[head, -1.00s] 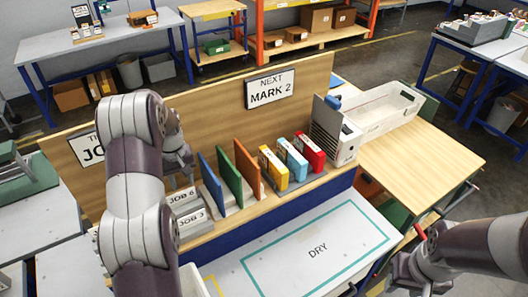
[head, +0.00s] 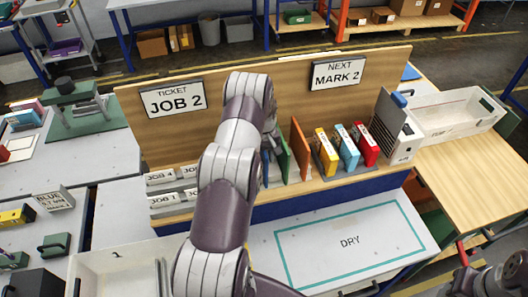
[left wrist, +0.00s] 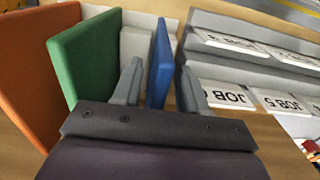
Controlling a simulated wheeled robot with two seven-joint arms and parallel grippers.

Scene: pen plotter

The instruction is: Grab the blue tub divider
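The blue divider (left wrist: 160,65) is a thin upright panel in the left wrist view. My left gripper (left wrist: 161,82) is open, with one finger on each side of the panel and visible gaps between. In the head view only a sliver of the blue divider (head: 265,168) shows beside my left arm, which hides most of it and the left fingertips. The green divider (left wrist: 85,60) and orange divider (left wrist: 25,75) stand upright to its left in the wrist view. My right arm shows at the lower right of the head view, its gripper out of frame.
Job card holders (head: 165,178) stand left of the divider on the shelf. Yellow (head: 326,152), blue (head: 347,147) and red (head: 366,144) binders stand right of the orange divider (head: 299,150). A wooden back board (head: 180,135) rises behind. The DRY area (head: 350,242) is clear.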

